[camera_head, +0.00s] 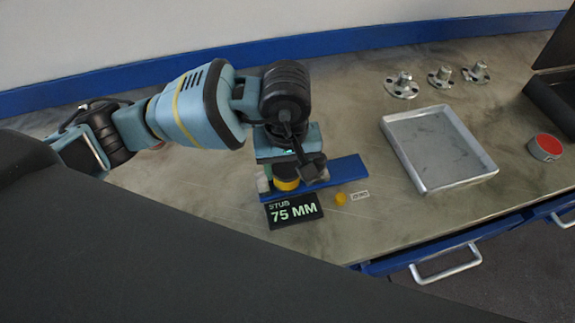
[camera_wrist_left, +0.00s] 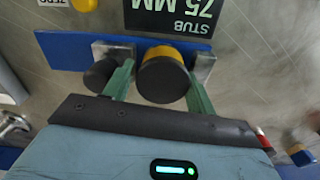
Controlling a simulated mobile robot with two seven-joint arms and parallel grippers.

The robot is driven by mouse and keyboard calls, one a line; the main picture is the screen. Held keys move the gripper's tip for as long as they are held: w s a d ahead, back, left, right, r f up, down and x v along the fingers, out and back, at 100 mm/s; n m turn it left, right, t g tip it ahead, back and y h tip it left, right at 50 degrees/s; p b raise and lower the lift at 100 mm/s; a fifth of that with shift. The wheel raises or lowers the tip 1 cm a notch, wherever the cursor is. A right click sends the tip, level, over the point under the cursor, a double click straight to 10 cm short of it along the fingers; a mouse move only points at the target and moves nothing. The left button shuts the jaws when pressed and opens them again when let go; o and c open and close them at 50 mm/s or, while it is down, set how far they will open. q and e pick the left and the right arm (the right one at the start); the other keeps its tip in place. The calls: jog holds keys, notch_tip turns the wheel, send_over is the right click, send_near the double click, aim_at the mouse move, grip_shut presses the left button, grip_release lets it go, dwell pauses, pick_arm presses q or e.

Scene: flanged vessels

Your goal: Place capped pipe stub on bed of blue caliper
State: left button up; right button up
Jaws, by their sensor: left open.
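The blue caliper (camera_head: 345,170) lies on the bench, its display (camera_head: 293,211) reading "STUB 75 MM". The capped pipe stub (camera_head: 287,184) shows a yellow band under my left gripper (camera_head: 288,172). In the left wrist view the stub (camera_wrist_left: 163,80) has a dark round end and a yellow band. It is over the blue bed (camera_wrist_left: 65,50), beside a grey jaw block. My left gripper (camera_wrist_left: 161,72) is open, with one green finger on each side of the stub; finger contact is unclear. A dark round knob (camera_wrist_left: 102,75) is left of the fingers. My right gripper is out of view.
A yellow button (camera_head: 340,199) with a "ZERO" label is in front of the caliper. An empty grey tray (camera_head: 393,142) lies to the right. Several flanged metal fittings (camera_head: 402,86) stand behind it. A red-topped round tin (camera_head: 545,147) and a dark box (camera_head: 550,105) are far right.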

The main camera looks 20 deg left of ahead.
aim_at(286, 166)
pick_arm(q)
jog(key=shift+s+a+f, duration=0.15)
jog(key=shift+s+f, duration=0.15)
jog(key=shift+f, duration=0.5)
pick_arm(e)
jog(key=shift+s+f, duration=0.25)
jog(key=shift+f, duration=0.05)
pick_arm(q)
jog(key=shift+r, duration=0.25)
notch_tip(286, 166, up, 13)
jog(key=shift+w+r+p, duration=0.2)
jog(key=shift+p, duration=0.25)
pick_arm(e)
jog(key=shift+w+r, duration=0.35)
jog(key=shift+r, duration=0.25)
